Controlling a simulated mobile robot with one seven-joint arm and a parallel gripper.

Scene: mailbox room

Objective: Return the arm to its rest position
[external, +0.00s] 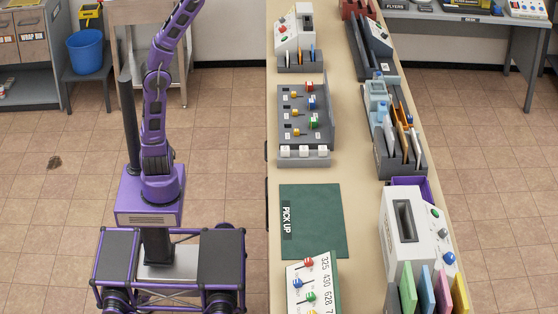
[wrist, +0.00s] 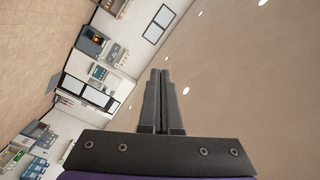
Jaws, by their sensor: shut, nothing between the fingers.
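My purple arm (external: 155,100) rises from my base at the left in the external view. It bends up and to the right and leaves the top edge of the picture, so its end is out of that view. In the wrist view my gripper (wrist: 160,74) is shut, with its two dark fingers side by side and nothing between them. It points at the ceiling and upper wall of the room, which appear turned on their side. It touches nothing that I can see.
A long beige counter (external: 360,230) stands right of my base, with a green pick-up mat (external: 315,222), a grey switch panel (external: 322,118) and a white slotted box (external: 405,225). A blue bucket (external: 87,52) sits on a grey stand at the left.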

